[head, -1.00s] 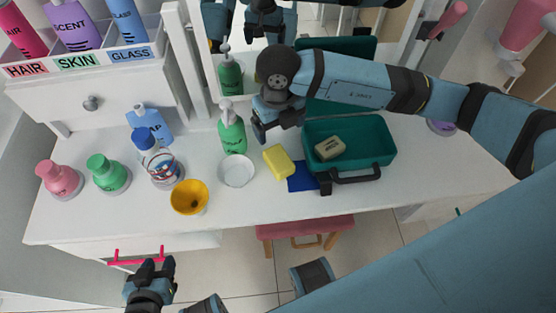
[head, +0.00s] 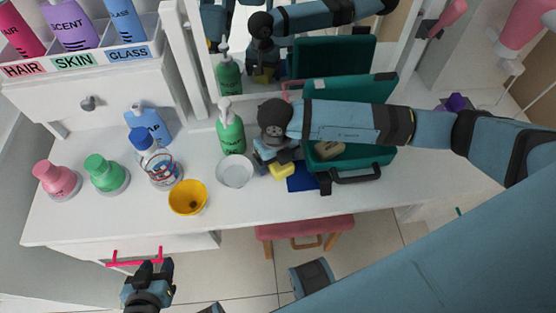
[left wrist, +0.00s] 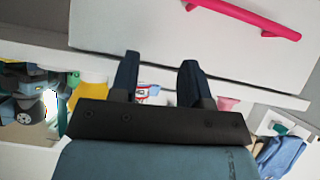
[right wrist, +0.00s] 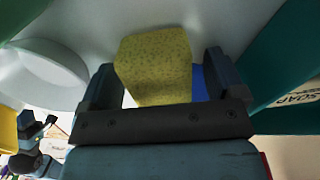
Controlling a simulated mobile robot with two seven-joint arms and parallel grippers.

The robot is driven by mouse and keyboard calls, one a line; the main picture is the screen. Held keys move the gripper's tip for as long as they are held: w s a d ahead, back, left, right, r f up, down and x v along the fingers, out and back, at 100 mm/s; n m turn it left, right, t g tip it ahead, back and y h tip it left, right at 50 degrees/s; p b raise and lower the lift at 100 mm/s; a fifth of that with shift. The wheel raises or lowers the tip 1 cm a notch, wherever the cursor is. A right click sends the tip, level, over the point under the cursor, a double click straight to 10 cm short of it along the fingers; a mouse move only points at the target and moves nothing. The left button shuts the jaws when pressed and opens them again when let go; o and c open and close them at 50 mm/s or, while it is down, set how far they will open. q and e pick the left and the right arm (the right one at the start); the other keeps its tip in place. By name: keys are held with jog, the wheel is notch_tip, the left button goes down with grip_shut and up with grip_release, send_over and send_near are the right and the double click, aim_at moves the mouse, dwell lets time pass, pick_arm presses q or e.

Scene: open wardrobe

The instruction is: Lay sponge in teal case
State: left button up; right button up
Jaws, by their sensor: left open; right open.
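The yellow sponge (head: 281,171) lies on the white table, left of the teal case, partly hidden by my right gripper in the head view. My right gripper (head: 276,162) is down at the sponge. In the right wrist view the sponge (right wrist: 155,66) stands between the open fingers (right wrist: 165,82), with a gap on the right side. The teal case (head: 385,158) is open with its lid up at the back, and a beige soap bar (head: 328,150) lies in it. My left gripper (head: 150,273) is open and empty in front of the table; it also shows in the left wrist view (left wrist: 158,80).
A white dish (head: 235,171) is just left of the sponge, and a green pump bottle (head: 231,134) is behind. A blue cloth or mat (head: 299,179) lies between sponge and case. A yellow bowl (head: 188,198) and several bottles fill the left. The case handle (head: 352,175) faces front.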

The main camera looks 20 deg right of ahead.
jog(key=c, duration=1.1)
jog(key=shift+o, duration=0.2)
